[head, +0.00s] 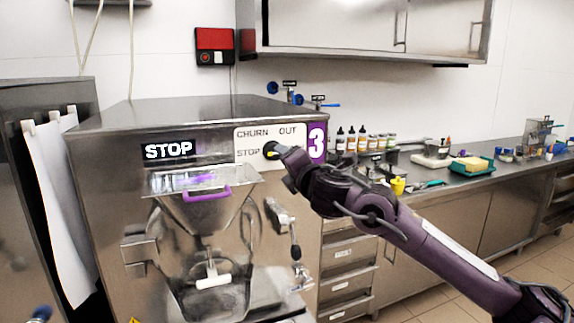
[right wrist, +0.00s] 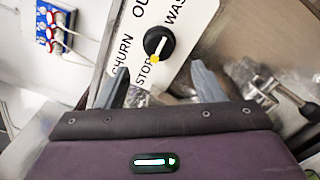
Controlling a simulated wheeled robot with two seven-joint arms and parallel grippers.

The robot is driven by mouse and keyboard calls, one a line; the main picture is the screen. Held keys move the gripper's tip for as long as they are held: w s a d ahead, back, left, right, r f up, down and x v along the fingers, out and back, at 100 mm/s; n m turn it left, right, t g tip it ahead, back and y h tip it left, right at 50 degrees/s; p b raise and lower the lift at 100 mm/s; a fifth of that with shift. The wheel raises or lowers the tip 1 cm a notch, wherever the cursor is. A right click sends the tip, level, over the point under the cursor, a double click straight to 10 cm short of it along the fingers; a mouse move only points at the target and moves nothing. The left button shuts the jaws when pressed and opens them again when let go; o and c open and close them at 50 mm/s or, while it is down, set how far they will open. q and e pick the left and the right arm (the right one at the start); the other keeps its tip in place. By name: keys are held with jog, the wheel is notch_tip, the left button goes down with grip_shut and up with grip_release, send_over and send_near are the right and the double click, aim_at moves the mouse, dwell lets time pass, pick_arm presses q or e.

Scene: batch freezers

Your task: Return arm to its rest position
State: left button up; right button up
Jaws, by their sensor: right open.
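My right arm comes in from the lower right in the head view, its gripper (head: 284,158) up at the front panel of the batch freezer (head: 150,118). The panel's black knob (head: 269,149) is partly behind the gripper. In the right wrist view the gripper (right wrist: 158,80) is open, its two fingers apart and nothing held. The knob (right wrist: 159,41) shows beyond and between the fingertips, its yellow mark toward STOP. Whether a finger touches it I cannot tell. A black sign (head: 168,150) on the freezer reads STOP. My left gripper is not in view.
Below the panel are a hopper with a purple handle (head: 206,194) and a tap lever (head: 295,250), close to my right forearm. A counter (head: 470,178) with bottles and a yellow cup (head: 398,185) runs behind the arm. Wall cabinets (head: 370,28) hang above. Floor shows at lower right.

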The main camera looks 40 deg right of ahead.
dwell(0.4)
jog(key=s+a+f+m+g+y, duration=0.1)
jog(key=s+a+f+m+g, duration=0.15)
jog(key=a+f, duration=0.45)
jog(key=s+a+f+m+g, duration=0.1)
jog(key=s+a+f+m, duration=0.15)
jog(key=f, duration=0.85)
jog(key=s+a+f+m+g+y, duration=0.1)
jog(key=s+a+f+m+g, duration=0.15)
jog(key=a+f, duration=0.4)
jog(key=s+a+f+m+g+y, duration=0.1)
jog(key=s+a+f+m+g, duration=0.25)
jog(key=s+f+m, duration=0.55)
jog(key=s+a+f+m+g+y, duration=0.2)
jog(key=s+a+f+m+g, duration=0.3)
jog(key=s, duration=0.9)
notch_tip(320, 180, down, 30)
jog(key=s+d+n, duration=0.1)
jog(key=d+n, duration=0.1)
jog(key=s+d+f+g, duration=0.1)
jog(key=s+d+f, duration=0.1)
jog(key=s+f, duration=0.8)
jog(key=s+d+f+g, duration=0.1)
jog(key=s+f, duration=0.8)
jog(key=s, duration=0.1)
jog(key=shift+s+d+f+h, duration=0.3)
jog(key=shift+s+d+f, duration=0.05)
jog(key=shift+f, duration=0.05)
